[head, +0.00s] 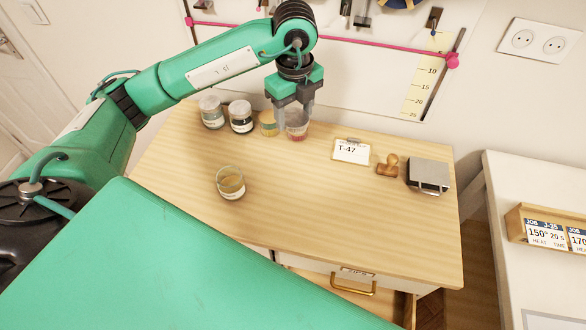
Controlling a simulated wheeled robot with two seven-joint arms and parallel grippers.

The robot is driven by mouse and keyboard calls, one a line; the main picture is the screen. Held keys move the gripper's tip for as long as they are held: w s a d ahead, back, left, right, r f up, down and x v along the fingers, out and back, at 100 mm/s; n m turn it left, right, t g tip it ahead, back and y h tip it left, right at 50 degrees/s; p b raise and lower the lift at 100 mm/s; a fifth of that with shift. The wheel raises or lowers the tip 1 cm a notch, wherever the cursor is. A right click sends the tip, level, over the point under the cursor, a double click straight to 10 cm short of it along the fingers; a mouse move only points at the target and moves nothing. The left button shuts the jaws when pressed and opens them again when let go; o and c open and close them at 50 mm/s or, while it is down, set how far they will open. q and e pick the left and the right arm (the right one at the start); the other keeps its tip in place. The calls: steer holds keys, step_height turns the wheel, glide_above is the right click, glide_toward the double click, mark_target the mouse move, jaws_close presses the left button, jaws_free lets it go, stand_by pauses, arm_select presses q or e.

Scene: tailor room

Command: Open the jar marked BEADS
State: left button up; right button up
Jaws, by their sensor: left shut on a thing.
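Several small glass jars with pale labels stand in a row at the back left of the wooden table. They are a pale grey-topped jar (211,115), a dark jar (240,119), a yellowish jar (268,126) and a jar with red contents (297,131). Another jar (231,185) stands alone nearer me, with tan inside. The labels are too small to read, so I cannot tell which says BEADS. My left gripper (292,110) points down, its fingers shut around the top of the red-content jar. Whether a lid is between them is unclear. My right gripper is out of view.
A T-47 card (351,151), a wooden stamp (387,165) and a grey box (428,175) stand at the table's (320,210) right. A drawer with a brass handle (354,287) is at its front. The table's middle is clear. A wall board with tools is behind.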

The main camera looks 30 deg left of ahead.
mark_target(293, 172)
arm_select(q)
steer(key=shift+a+r+n, duration=0.1)
steer(key=shift+r+n, duration=0.15)
steer(key=shift+n, duration=0.75)
steer(key=shift+f, duration=0.15)
steer(key=shift+n, duration=0.3)
step_height(293, 172, down, 19)
steer(key=p, duration=0.4)
steer(key=shift+f+p, duration=0.15)
steer(key=shift+p, duration=0.2)
steer(key=shift+f, duration=0.2)
steer(key=shift+f, duration=0.2)
steer(key=o, duration=1.1)
steer(key=shift+r, duration=0.1)
